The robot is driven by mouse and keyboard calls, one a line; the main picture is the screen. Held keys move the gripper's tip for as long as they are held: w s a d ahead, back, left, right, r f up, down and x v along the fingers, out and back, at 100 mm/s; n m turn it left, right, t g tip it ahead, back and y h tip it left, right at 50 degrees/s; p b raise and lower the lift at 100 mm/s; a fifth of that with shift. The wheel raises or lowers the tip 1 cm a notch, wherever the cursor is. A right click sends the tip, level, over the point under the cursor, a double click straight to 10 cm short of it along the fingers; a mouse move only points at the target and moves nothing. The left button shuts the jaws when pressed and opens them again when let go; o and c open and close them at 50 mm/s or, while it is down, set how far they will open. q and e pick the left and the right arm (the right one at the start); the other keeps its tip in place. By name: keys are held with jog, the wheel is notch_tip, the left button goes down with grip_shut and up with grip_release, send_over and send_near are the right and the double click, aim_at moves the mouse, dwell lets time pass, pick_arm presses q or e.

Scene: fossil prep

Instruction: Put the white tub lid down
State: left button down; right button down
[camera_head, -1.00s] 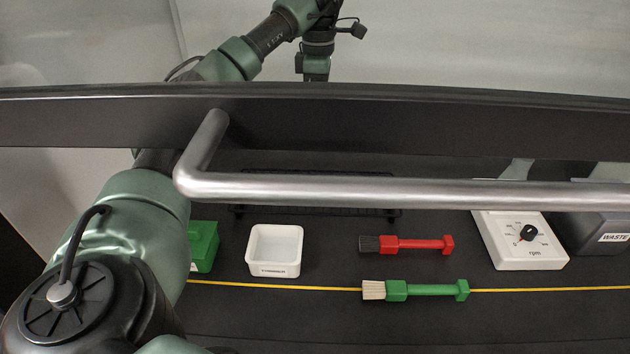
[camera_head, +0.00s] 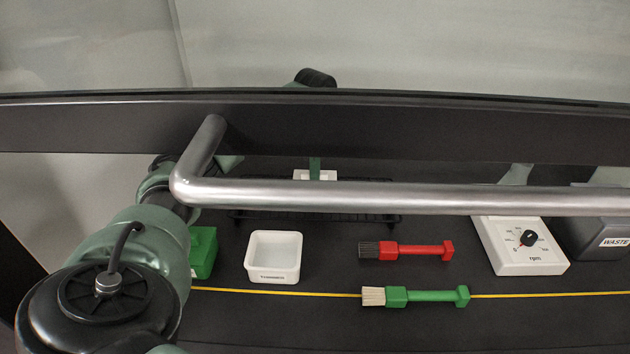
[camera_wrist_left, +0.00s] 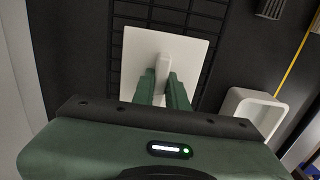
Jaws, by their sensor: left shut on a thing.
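The white tub lid (camera_wrist_left: 137,60) is a flat square plate with a raised handle, seen in the left wrist view. My left gripper (camera_wrist_left: 165,74) is shut on that handle. The lid is over the black wire rack (camera_wrist_left: 130,15); I cannot tell whether it touches it. In the head view, a small part of the lid (camera_head: 313,176) shows above the metal bar, with a green finger of the left gripper (camera_head: 315,164) on it. The open white tub (camera_head: 273,276) stands in front of the rack, and it also shows in the wrist view (camera_wrist_left: 240,98). My right gripper is out of view.
A dark sash with a metal bar handle (camera_head: 400,195) crosses the head view and hides part of the rack (camera_head: 350,219). A green box (camera_head: 202,256), red brush (camera_head: 415,250), green brush (camera_head: 425,295), rpm dial box (camera_head: 520,258) and waste bin (camera_head: 590,225) stand around.

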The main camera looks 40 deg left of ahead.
pick_arm(q)
notch_tip(320, 180, down, 3)
jog(key=shift+r, duration=0.2)
jog(key=shift+f, duration=0.2)
jog(key=shift+f, duration=0.1)
jog(key=c, duration=1.4)
grip_release()
notch_tip(320, 180, up, 12)
jog(key=shift+r+b, duration=0.15)
jog(key=shift+b, duration=0.9)
jog(key=shift+s, duration=0.1)
